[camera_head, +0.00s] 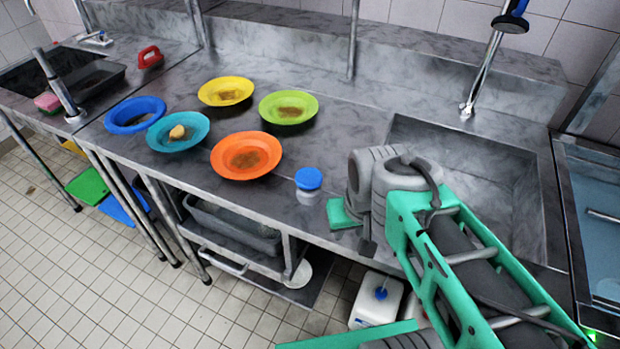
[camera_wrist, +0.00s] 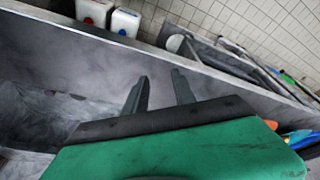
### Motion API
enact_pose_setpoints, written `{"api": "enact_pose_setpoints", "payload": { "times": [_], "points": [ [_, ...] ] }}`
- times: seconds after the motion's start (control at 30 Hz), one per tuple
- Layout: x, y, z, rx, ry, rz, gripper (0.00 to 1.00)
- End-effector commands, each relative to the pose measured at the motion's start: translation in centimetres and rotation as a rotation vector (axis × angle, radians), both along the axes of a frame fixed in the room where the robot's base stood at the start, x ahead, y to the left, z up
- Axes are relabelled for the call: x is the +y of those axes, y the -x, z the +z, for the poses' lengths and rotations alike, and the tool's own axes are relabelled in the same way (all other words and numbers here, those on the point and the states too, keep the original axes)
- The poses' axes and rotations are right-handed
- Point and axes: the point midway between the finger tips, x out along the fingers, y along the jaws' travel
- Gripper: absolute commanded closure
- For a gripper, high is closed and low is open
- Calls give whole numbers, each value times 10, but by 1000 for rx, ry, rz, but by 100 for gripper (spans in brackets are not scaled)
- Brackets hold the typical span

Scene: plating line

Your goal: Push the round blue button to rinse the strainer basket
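My gripper shows in the wrist view (camera_wrist: 160,86) with two dark fingers apart and nothing between them. In the head view, my arm reaches over the front edge of the counter by the sink; the fingers are hidden there. A round blue top (camera_head: 308,179) on a short, pale body stands on the counter just left of my wrist, apart from it. I cannot tell which one is the button. I cannot make out a strainer basket in either view.
Yellow (camera_head: 226,91), green (camera_head: 289,107), orange (camera_head: 246,155), teal (camera_head: 178,131) and blue (camera_head: 135,114) dishes stand left on the steel counter (camera_head: 330,115). The sink (camera_head: 490,165) lies behind my arm. A white canister (camera_head: 376,301) stands below. Counter around the blue top is clear.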

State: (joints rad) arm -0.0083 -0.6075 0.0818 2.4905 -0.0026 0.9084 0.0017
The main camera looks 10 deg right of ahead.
Motion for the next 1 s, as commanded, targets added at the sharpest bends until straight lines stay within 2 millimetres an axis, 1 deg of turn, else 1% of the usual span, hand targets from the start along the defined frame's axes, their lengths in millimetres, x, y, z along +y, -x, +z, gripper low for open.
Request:
{"api": "enact_pose_setpoints", "payload": {
  "times": [0.03, 0.37, 1.0],
  "points": [
    [0, 0, 0, 0, 0, 0, 73],
    [0, 0, 0, 0, 0, 0, 100],
    [0, 0, 0, 0, 0, 0, 100]
  ]
}}
